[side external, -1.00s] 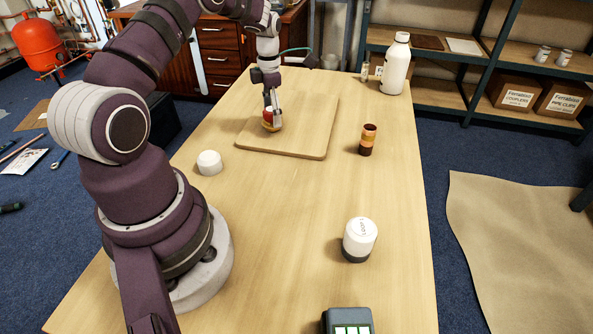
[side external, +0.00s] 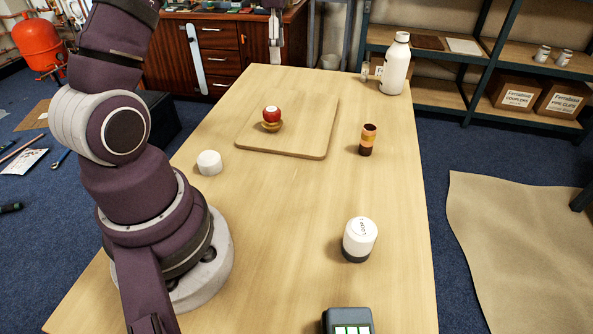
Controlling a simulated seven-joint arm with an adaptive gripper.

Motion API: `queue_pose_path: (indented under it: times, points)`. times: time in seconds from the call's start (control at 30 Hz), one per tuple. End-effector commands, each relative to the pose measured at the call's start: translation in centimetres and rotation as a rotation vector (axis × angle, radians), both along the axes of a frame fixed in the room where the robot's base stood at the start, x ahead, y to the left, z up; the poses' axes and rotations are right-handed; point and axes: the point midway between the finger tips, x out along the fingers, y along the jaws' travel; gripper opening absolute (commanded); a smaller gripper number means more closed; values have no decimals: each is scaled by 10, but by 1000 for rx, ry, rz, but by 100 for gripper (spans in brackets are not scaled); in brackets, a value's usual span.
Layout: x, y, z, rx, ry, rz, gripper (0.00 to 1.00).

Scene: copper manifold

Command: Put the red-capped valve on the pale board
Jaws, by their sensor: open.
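The red-capped valve (side external: 272,117) stands upright on the pale board (side external: 310,147), left of the board's middle. It has a red top with a small white spot and a brass-coloured lower part. My gripper (side external: 275,60) is at the top of the side view, raised well above and behind the valve and apart from it. It looks empty. The upper part of my wrist is cut off by the picture's top edge.
A white cap-like piece (side external: 209,163) lies left of the board. A brown and orange banded cylinder (side external: 368,140) stands right of it. A white bottle (side external: 396,65) is at the back right, a white-lidded canister (side external: 359,240) nearer, and a dark keypad device (side external: 348,321) at the front.

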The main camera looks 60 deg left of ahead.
Motion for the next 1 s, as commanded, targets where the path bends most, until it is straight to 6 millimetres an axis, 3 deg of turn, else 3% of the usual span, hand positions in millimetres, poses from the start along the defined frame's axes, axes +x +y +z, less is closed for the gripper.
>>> queue_pose_path:
  times: [0.1, 0.23, 0.4, 0.5, 0.67, 1.0]
  points:
    - [-10, -50, 34, 97, -53, -562, 67]
    - [-41, -104, 52, 248, -98, -1243, 67]
    - [-88, -153, 43, 488, -127, -2022, 67]
    - [-105, -167, 32, 598, -127, -2298, 67]
    - [-114, -174, 23, 668, -121, -2459, 67]
    - [-114, -174, 23, 666, -118, -2459, 67]
